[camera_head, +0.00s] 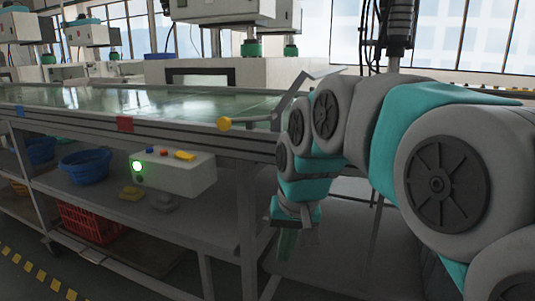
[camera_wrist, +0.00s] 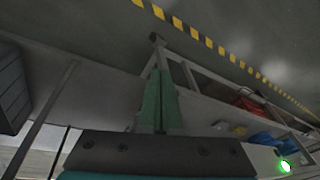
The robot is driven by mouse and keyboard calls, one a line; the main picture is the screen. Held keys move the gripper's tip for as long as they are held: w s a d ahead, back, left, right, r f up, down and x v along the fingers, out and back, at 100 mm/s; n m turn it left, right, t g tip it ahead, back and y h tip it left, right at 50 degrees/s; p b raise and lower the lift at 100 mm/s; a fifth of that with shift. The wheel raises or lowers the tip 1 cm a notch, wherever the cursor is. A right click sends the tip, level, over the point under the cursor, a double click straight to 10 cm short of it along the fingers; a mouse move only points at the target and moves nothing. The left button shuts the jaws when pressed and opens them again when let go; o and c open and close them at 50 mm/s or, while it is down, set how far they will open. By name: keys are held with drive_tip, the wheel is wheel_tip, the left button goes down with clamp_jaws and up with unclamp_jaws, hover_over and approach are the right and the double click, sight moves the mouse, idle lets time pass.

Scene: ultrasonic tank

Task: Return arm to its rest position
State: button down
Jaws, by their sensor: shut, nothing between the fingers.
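My arm reaches in from the right of the head view, a grey and teal chain of joints bent downward. My gripper (camera_head: 284,250) hangs at its end, pointing down in front of the bench's right end, below the tabletop. In the wrist view the two green fingers of my gripper (camera_wrist: 160,75) lie side by side, shut with nothing between them. The fingers point towards the floor and a bench leg. I cannot tell how far the gripper is from the bench frame.
The long bench (camera_head: 75,120) holds a greenish tank surface. Yellow-black floor tape (camera_head: 45,280) runs along the left.

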drive_tip(key=s+d+f+g, duration=0.1)
drive_tip(key=s+d+f, duration=0.3)
drive_tip(key=s, duration=0.4)
drive_tip(key=s+d+f+g+h, duration=0.1)
drive_tip(key=s+d+f, duration=0.2)
drive_tip(key=s+f, duration=0.3)
drive_tip(key=s+d+f+g, duration=0.2)
drive_tip(key=s+d+f, duration=0.2)
drive_tip(key=s, duration=0.7)
drive_tip(key=shift+d+f, duration=0.35)
drive_tip(key=shift+f, duration=0.05)
